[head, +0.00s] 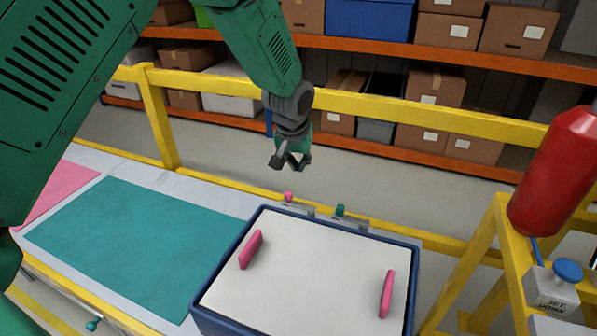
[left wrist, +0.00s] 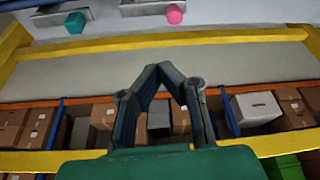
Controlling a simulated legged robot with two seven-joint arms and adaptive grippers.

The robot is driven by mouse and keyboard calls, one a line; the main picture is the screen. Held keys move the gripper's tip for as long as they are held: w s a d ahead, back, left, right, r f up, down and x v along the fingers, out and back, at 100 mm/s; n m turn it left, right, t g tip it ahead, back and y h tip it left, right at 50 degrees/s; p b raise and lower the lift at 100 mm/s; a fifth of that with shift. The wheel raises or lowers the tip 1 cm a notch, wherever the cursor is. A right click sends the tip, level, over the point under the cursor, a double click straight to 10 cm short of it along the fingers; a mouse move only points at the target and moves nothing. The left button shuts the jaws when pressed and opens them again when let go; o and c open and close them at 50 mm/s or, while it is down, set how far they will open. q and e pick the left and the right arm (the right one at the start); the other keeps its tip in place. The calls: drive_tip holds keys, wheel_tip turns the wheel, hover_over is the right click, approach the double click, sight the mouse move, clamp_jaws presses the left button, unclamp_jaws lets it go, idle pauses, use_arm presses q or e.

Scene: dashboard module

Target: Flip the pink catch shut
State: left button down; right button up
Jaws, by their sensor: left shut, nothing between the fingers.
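The pink catch (head: 288,197) is a small knob on a grey metal lever at the back left edge of a blue-rimmed box (head: 205,320). It also shows at the top of the left wrist view (left wrist: 175,14), at the end of its grey lever. A similar teal catch (head: 340,210) sits to its right on the same edge; it shows in the left wrist view too (left wrist: 75,23). My left gripper (head: 291,164) is shut and empty, above and behind the pink catch, apart from it. Whether the catch stands open or shut is hard to tell.
The box has a pale top with two pink handles (head: 250,250). A teal mat (head: 140,240) lies to its left. A yellow rail (head: 400,112) runs behind, with shelves of boxes beyond. A red cylinder (head: 560,170) stands at the right on a yellow frame.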

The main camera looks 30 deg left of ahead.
use_arm(q)
drive_tip(key=shift+s+r, duration=0.25)
drive_tip(key=w+a+n+p, duration=0.1)
drive_tip(key=a+p, duration=0.1)
drive_tip(key=w+a+n+p, duration=0.1)
drive_tip(key=a+p, duration=0.1)
drive_tip(key=shift+w+f+n+g+y, duration=0.25)
drive_tip(key=shift+w+n+g+y, duration=0.05)
drive_tip(key=shift+w, duration=0.05)
wheel_tip(320, 180, down, 10)
drive_tip(key=p, duration=0.1)
drive_tip(key=shift+s+d+r+p, duration=0.15)
drive_tip(key=shift+s+r+p, duration=0.1)
drive_tip(key=shift+s+p, duration=0.05)
idle(0.5)
